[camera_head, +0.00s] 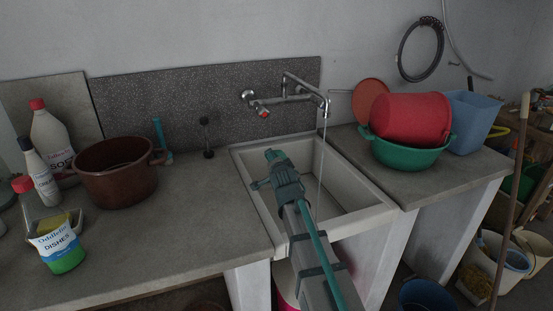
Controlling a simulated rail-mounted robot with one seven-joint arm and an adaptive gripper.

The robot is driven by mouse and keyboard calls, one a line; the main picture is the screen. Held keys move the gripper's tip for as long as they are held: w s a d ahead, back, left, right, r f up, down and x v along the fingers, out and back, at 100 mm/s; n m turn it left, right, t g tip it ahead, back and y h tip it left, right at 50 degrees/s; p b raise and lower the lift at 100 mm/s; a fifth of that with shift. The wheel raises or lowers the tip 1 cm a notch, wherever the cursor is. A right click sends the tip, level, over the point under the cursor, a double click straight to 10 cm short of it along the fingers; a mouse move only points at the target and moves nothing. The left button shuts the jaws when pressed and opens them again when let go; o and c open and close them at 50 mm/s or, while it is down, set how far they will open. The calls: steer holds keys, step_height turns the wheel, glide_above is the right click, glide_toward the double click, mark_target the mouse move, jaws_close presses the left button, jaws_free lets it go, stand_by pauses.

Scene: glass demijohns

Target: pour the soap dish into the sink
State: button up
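The sink (376,212) is a pale rectangular basin set into the grey counter. A thin stream of water falls into it from the wall tap (300,98). My gripper (273,156) is at the far end of my teal and grey arm, over the left part of the sink. Its fingers are too small to tell open from shut, and no held object shows. A small dish, probably the soap dish (33,212), with something yellow in it, stands on the left counter, far from my gripper. A labelled green tub partly hides it.
The green tub (64,258), white bottles (50,145) and a brown pot (117,178) stand on the left counter. A red bucket (408,119) in a green basin (408,152) is on the right. The left counter's front middle is clear.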

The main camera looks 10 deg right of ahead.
steer(key=shift+w+d+r+m+g+y+p, duration=0.35)
steer(key=shift+d+r+m+g+p, duration=0.2)
steer(key=shift+p, duration=1.65)
steer(key=d+m+y+p, duration=0.1)
steer(key=p, duration=0.1)
steer(key=shift+w+g+p, duration=0.35)
steer(key=shift+w, duration=0.05)
steer(key=shift+w+d+f+m+g+p, duration=0.15)
steer(key=shift+w+d+m+g+p, duration=0.05)
steer(key=shift+d+m+g+p, duration=0.2)
steer(key=w+d+f+m+g+y+p, duration=0.5)
steer(key=w+d+f+m+y+p, duration=0.1)
steer(key=d+y, duration=0.3)
steer(key=shift+d+m+p, duration=0.5)
steer(key=shift+m+p, duration=0.2)
steer(key=shift+m, duration=0.05)
steer(key=shift+f, duration=0.1)
